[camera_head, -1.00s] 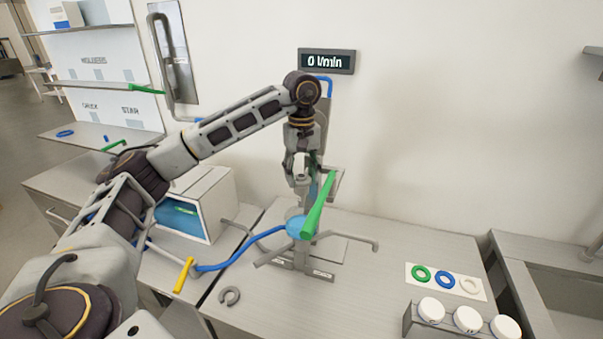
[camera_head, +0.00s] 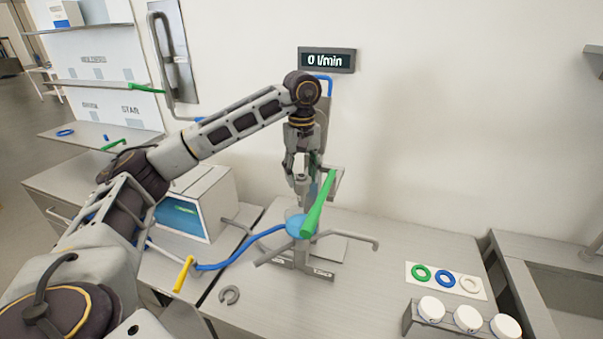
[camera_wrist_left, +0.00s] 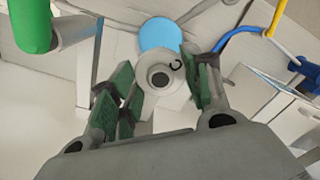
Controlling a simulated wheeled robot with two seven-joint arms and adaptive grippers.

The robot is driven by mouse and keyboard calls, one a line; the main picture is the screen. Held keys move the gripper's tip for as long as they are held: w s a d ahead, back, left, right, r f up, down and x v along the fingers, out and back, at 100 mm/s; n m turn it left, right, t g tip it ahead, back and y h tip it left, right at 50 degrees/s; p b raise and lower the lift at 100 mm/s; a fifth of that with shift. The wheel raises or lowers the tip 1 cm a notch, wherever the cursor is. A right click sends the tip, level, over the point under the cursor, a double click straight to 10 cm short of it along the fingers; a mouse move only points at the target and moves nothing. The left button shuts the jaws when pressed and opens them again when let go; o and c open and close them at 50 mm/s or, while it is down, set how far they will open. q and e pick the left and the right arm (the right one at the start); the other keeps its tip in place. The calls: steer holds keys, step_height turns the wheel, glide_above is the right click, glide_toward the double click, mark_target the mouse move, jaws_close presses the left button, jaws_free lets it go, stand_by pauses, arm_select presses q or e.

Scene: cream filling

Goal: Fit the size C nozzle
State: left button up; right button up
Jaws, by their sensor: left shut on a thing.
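My left gripper (camera_head: 302,178) points down over the stand in the middle of the bench. Its fingers are shut on a pale grey nozzle (camera_wrist_left: 160,78), round with a dark centre hole and a "C" mark on its top. In the wrist view the nozzle sits between the green finger pads. A light blue round part (camera_head: 295,226) of the stand is just below the gripper and also shows in the wrist view (camera_wrist_left: 160,35). I cannot tell whether the nozzle touches the stand. The green lever (camera_head: 318,205) stands tilted beside the gripper. My right gripper is not in view.
A blue hose (camera_head: 240,258) runs left to a yellow handle (camera_head: 183,274). A grey open ring (camera_head: 229,295) lies in front. Coloured rings on a white card (camera_head: 446,281) and white-capped items (camera_head: 467,319) are at right.

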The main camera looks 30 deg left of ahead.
arm_select(q)
steer(key=o, duration=1.3)
steer(key=shift+c, duration=0.2)
steer(key=shift+r+p, duration=2.4)
steer(key=shift+r, duration=1.1)
